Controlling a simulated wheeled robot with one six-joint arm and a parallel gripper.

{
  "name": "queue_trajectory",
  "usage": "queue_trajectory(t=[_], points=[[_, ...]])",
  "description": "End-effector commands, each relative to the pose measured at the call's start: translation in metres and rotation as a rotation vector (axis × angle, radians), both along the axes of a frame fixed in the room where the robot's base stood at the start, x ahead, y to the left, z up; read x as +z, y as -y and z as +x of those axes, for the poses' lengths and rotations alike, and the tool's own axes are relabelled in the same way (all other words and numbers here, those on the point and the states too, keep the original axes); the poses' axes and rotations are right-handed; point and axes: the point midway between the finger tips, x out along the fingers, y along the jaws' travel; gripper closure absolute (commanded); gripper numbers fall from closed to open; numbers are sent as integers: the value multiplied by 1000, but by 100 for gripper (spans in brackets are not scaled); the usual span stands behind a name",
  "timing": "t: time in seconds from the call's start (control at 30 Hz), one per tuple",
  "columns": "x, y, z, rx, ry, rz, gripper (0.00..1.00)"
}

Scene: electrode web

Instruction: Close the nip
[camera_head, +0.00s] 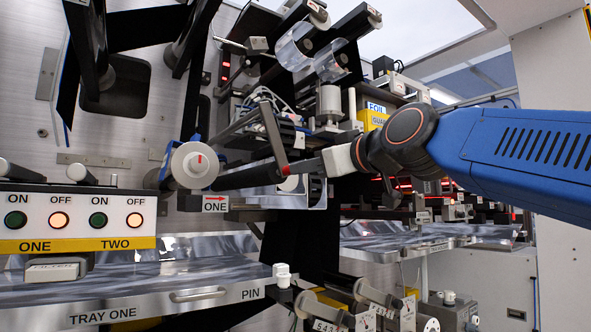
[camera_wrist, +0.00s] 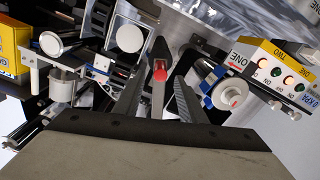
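A grey lever arm with a red end (camera_head: 284,169) hangs down in front of a black roller (camera_head: 245,177). In the wrist view the red end (camera_wrist: 159,71) lies ahead, in line with the gap between my fingers. My gripper (camera_head: 300,167) reaches in from the right, its dark fingertips at the red end. In the wrist view my gripper (camera_wrist: 158,88) is open, with a finger on each side and clear space between each finger and the lever. The contact between the nip's rollers is not clear to see.
A white round end with a red mark (camera_head: 195,165) sits left of the lever, above a "ONE" arrow label (camera_head: 215,204). A button box (camera_head: 75,220) stands at the left. Tray one (camera_head: 150,305) lies below. Cables and brackets crowd behind the lever.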

Motion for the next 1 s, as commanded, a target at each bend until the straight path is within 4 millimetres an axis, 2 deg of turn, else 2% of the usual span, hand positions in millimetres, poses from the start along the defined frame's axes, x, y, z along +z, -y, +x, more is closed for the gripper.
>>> queue_trajectory(t=[0.2,0.4,0.8,0.87,0.97,1.0], points=[[-1,-21,30,2,-2,0,63],[0,-31,46,1,-1,-1,63],[0,-34,50,1,-1,1,63],[0,-34,50,1,-1,1,75],[0,-34,51,1,-1,1,99],[0,-34,51,1,-1,1,100]])
